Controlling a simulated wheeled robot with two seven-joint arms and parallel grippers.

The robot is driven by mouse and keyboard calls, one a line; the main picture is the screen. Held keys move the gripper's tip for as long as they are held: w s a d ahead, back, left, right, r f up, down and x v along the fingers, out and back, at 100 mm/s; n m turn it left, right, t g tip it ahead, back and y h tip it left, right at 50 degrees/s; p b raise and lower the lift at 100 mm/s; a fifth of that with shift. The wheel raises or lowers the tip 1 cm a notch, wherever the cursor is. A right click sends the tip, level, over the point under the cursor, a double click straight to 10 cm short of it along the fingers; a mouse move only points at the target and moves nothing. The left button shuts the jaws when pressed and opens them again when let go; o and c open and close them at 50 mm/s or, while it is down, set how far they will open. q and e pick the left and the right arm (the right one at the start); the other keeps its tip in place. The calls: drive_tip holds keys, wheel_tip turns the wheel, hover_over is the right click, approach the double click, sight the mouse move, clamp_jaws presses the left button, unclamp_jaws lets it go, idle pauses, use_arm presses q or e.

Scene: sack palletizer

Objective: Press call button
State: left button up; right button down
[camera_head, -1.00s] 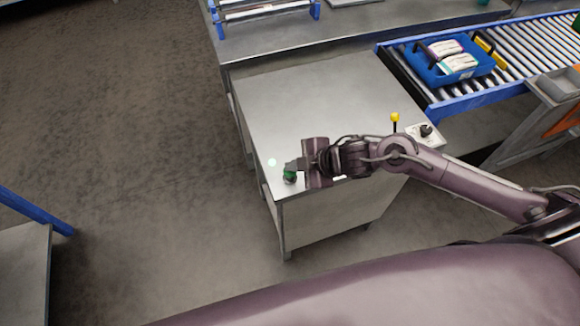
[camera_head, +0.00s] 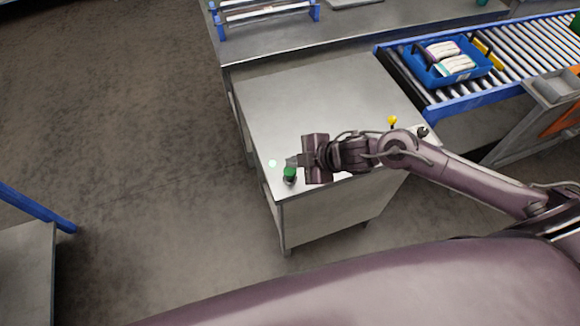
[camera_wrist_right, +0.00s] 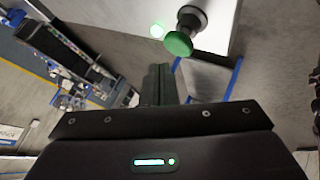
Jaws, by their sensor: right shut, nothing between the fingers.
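The call button is a green mushroom head (camera_head: 290,172) on a dark base at the near left corner of the metal cabinet top. It also shows in the right wrist view as a green cap (camera_wrist_right: 178,44), ahead of the fingers and a little to their right. My right gripper (camera_head: 292,161) is shut and empty, its fingertips right by the button in the head view. In the right wrist view the closed fingers (camera_wrist_right: 158,78) look apart from the cap. A pale green lit spot (camera_head: 272,163) is on the cabinet top beside the button. My left gripper is out of view.
The cabinet top (camera_head: 310,95) is mostly clear. A yellow-knobbed lever (camera_head: 392,120) and a black knob (camera_head: 422,131) stand near my right forearm. A blue tray (camera_head: 440,75) with packs sits on the roller conveyor (camera_head: 530,50) at the back right.

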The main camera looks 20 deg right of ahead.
sight(294, 172)
wheel_tip(294, 172, up, 4)
drive_tip(key=p, duration=0.3)
drive_tip(key=shift+r+p, duration=0.25)
drive_tip(key=shift+p, duration=0.15)
drive_tip(key=shift+f, duration=0.1)
